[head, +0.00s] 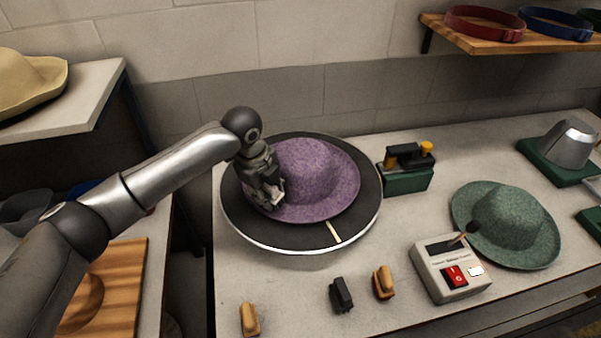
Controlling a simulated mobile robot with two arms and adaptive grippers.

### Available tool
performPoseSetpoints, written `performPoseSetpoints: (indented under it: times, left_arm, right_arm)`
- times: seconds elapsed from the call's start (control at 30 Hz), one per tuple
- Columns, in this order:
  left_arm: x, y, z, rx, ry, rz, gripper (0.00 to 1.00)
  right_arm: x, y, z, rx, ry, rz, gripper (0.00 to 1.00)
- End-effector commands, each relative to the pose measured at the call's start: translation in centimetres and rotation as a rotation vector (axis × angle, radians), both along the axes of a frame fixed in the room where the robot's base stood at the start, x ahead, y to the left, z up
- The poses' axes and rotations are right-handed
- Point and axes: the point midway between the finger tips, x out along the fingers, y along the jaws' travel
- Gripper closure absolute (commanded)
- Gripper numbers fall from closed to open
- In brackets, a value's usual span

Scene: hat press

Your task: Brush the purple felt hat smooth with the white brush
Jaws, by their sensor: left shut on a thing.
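The purple felt hat (312,172) lies brim down on a round dark turntable (240,222) with a pale rim. My left gripper (272,196) is over the left side of the hat's brim, beside the crown. It is shut on a small pale thing, which looks like the white brush (279,189). The gripper hides most of it, and I cannot tell whether it touches the felt. My right gripper is not in view.
A tan brush (249,320), a black brush (341,295) and a tan-and-dark brush (384,283) lie along the table front. A switch box (450,270), a green hat (506,225) and a green device (407,178) stand to the right.

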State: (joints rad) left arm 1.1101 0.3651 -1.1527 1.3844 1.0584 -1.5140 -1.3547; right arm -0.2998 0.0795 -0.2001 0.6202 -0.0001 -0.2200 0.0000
Motion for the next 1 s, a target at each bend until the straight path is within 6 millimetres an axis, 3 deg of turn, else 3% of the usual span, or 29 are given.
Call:
performPoseSetpoints:
  times: [1.0]
  left_arm:
    - [0.00, -0.01, 0.09, -0.001, -0.001, 0.000, 1.00]
  right_arm:
    - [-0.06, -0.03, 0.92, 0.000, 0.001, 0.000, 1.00]
